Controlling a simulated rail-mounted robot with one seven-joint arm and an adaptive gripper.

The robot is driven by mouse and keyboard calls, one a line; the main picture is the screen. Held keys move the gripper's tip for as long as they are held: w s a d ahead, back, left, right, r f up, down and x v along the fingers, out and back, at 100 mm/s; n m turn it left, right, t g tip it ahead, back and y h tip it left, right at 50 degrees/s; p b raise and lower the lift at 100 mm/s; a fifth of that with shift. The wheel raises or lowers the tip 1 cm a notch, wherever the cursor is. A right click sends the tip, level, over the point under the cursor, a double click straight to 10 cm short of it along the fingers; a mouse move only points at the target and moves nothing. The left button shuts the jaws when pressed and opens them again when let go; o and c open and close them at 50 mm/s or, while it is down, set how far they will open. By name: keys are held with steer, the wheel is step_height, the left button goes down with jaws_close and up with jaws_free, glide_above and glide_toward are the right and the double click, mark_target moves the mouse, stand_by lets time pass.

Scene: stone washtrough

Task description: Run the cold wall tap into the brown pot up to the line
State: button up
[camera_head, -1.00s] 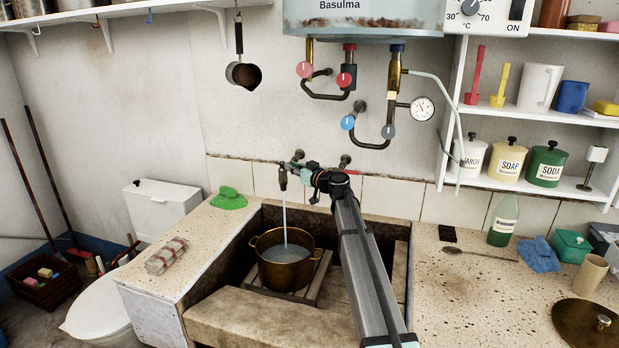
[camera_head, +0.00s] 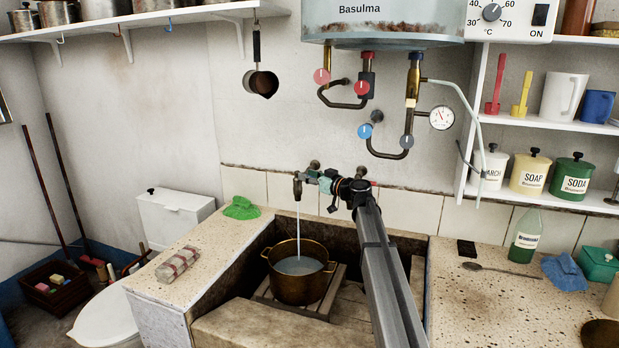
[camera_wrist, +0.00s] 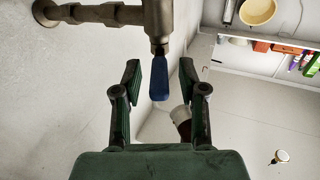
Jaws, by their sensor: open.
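The brown pot (camera_head: 299,289) stands on a wooden slatted rack in the stone trough. A thin stream of water (camera_head: 301,226) runs from the wall tap (camera_head: 298,189) into it. Cloudy pale water (camera_head: 299,265) shows inside, below the rim; I cannot make out a fill line. My gripper (camera_head: 322,180) is at the tap, just right of the spout. In the wrist view my gripper (camera_wrist: 160,88) is open, with the tap's blue lever (camera_wrist: 159,79) between its two fingers and gaps on both sides. In the head view the gripper partly hides the lever.
My arm crosses the right part of the trough. Above hang the boiler (camera_head: 385,22) and its pipes with red and blue knobs. A green cloth (camera_head: 241,208) and a wrapped bar (camera_head: 178,263) lie on the left ledge. A spoon (camera_head: 500,270) and green bottle (camera_head: 525,236) are on the right.

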steer(key=shift+s+d, duration=0.1)
steer(key=v, duration=1.1)
steer(key=shift+s+d, duration=0.2)
steer(key=shift+d, duration=0.1)
steer(key=shift+r, duration=0.1)
steer(key=shift+c, duration=0.4)
